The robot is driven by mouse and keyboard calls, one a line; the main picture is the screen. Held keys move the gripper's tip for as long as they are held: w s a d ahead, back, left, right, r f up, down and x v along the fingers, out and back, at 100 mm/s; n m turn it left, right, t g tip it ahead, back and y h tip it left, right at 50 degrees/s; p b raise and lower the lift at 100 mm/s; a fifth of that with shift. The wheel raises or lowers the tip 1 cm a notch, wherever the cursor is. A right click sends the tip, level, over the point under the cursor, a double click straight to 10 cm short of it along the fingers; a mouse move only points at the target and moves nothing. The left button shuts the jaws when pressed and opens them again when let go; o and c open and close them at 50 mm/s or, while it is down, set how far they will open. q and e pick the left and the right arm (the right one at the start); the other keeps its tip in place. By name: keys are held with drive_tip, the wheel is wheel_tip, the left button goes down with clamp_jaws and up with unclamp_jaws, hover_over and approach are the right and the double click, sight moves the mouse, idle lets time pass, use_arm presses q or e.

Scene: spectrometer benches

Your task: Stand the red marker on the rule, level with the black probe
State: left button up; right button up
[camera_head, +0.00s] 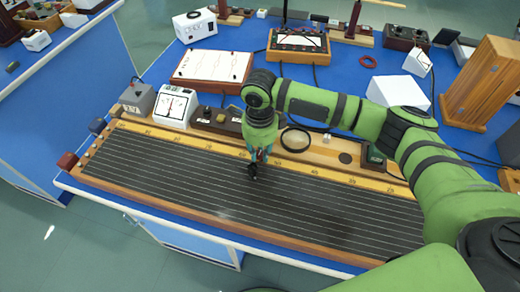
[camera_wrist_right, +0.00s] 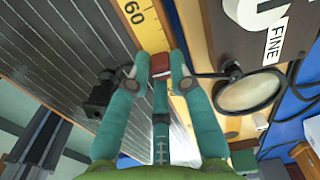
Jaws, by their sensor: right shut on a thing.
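My right gripper (camera_head: 260,156) hangs over the yellow rule (camera_head: 325,173) of the long bench board in the head view. In the right wrist view my gripper (camera_wrist_right: 160,72) is shut on the red marker (camera_wrist_right: 161,64), a small red block between its fingertips. The rule (camera_wrist_right: 150,28) passes beyond the marker, with the number 60 near it. I cannot tell whether the marker touches the rule. The black probe (camera_head: 252,171) is on the dark lined board just beside the gripper; it also shows left of the fingers in the wrist view (camera_wrist_right: 102,93). My left gripper is out of view.
A round lens ring (camera_head: 295,138) stands close to the right of the gripper. A dark box (camera_head: 229,122) and a white meter (camera_head: 176,105) are behind the rule to the left. The dark lined board (camera_head: 180,170) is mostly bare. Cables run along the right.

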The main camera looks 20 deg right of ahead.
sight(260, 154)
drive_tip(key=o, duration=0.8)
drive_tip(key=shift+o, duration=0.2)
drive_tip(key=shift+r, duration=0.3)
wheel_tip(260, 154, up, 12)
drive_tip(key=b, duration=0.1)
drive_tip(key=shift+f, duration=0.15)
drive_tip(key=shift+f, duration=0.1)
